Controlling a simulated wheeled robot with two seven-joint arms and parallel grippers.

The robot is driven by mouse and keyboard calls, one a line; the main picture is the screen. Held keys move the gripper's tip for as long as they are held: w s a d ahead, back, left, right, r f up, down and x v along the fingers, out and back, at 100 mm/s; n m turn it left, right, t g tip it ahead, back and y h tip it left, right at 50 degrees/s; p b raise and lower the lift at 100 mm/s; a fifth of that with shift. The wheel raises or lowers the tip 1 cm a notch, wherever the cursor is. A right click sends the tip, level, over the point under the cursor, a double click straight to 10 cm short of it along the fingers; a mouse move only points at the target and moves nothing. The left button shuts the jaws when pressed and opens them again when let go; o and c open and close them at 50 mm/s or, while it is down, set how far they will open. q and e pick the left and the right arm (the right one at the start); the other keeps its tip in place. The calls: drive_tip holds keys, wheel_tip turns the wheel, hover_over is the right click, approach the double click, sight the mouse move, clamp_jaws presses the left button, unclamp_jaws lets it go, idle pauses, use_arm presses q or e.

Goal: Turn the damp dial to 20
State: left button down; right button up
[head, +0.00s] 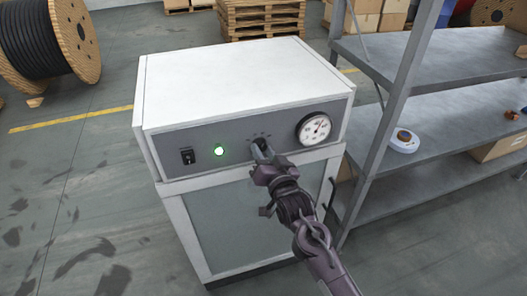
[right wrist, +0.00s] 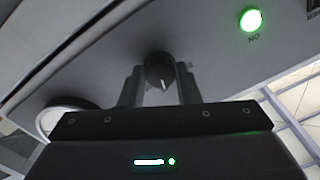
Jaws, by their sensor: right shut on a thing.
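The white machine (head: 240,78) has a grey front panel with a dial in its middle. In the right wrist view the dial (right wrist: 158,70) is a round black knob with a white pointer line. In the head view it is mostly hidden behind my right gripper (head: 262,150), with scale marks showing just above. My right gripper is shut on the dial, one finger on each side of it in the right wrist view (right wrist: 160,85). The numbers on the scale are too small to read. My left gripper is not in view.
A round gauge (head: 314,128) sits right of the dial. A green lamp (head: 219,151) and a black switch (head: 187,156) sit left of it. A metal shelf (head: 440,70) stands close on the right. A cable reel (head: 55,45) and pallets (head: 262,18) are behind. Floor at left is clear.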

drive_tip(key=n+p, duration=0.1)
drive_tip(key=n, duration=0.2)
drive_tip(key=shift+r, duration=0.15)
drive_tip(key=n+p, duration=0.2)
drive_tip(key=n, duration=0.2)
drive_tip(key=shift+n, duration=0.4)
drive_tip(key=n+p, duration=0.1)
drive_tip(key=n, duration=0.2)
drive_tip(key=shift+h, duration=0.4)
drive_tip(key=shift+n+p, duration=0.5)
drive_tip(key=shift+n, duration=1.4)
drive_tip(key=o, duration=1)
drive_tip(key=shift+c, duration=0.2)
